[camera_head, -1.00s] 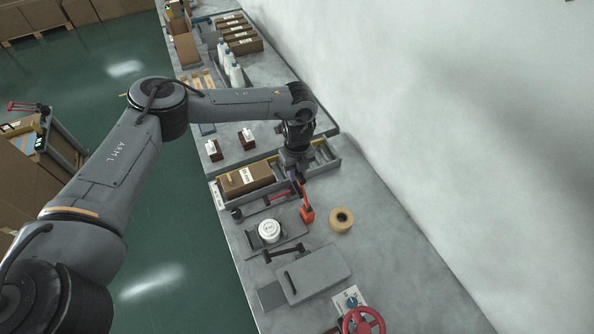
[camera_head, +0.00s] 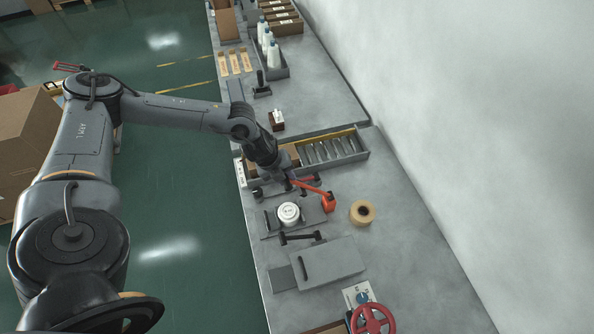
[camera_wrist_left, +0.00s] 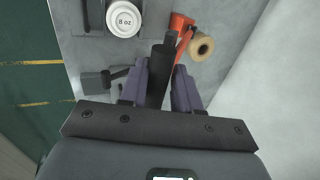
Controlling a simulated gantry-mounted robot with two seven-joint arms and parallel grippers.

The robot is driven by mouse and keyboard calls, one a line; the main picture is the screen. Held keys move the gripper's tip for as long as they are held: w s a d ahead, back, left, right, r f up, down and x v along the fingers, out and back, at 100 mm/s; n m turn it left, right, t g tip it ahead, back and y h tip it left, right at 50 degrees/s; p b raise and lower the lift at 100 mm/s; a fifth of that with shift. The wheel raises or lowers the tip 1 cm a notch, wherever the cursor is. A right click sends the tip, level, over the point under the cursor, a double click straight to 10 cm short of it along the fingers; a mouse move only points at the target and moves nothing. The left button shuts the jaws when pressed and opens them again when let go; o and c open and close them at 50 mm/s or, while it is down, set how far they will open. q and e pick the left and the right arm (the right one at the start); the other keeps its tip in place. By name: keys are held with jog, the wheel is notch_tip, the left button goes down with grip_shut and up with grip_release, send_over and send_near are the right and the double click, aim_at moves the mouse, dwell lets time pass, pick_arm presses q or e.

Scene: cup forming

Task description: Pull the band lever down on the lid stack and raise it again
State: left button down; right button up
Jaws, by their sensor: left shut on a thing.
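The band lever is an orange-red arm (camera_head: 310,188) on an orange pivot (camera_head: 328,201), beside the lid stack. It slopes from the pivot leftward to my left gripper (camera_head: 289,181). In the left wrist view the lever's dark grip (camera_wrist_left: 157,78) lies between the purple fingers of my left gripper (camera_wrist_left: 163,72), which is shut on it. The orange pivot (camera_wrist_left: 181,21) shows just beyond. The lid stack, topped by a white round lid (camera_head: 289,212), sits on a grey plate; the lid reads "8 oz" in the wrist view (camera_wrist_left: 124,17). My right gripper is in neither view.
A tan tape roll (camera_head: 362,212) lies right of the pivot. A grey slotted tray (camera_head: 335,150) stands behind. A flat grey box (camera_head: 331,262) and a red handwheel (camera_head: 372,318) are nearer. The bench is bare along the wall.

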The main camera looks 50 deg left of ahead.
pick_arm(q)
jog(key=shift+s+a+f+b, duration=0.2)
jog(key=shift+s+a+f, duration=0.05)
jog(key=shift+s+f, duration=0.4)
jog(key=shift+s+a+f+b, duration=0.15)
jog(key=shift+s+a+f, duration=0.1)
jog(key=shift+s+f, duration=0.35)
jog(key=c, duration=1)
grip_release()
jog(key=shift+w+d, duration=0.1)
jog(key=shift+w, duration=0.1)
jog(key=shift+r, duration=0.1)
jog(key=shift+r, duration=0.1)
jog(key=b+v, duration=0.1)
jog(key=v, duration=0.9)
jog(key=shift+r, duration=0.35)
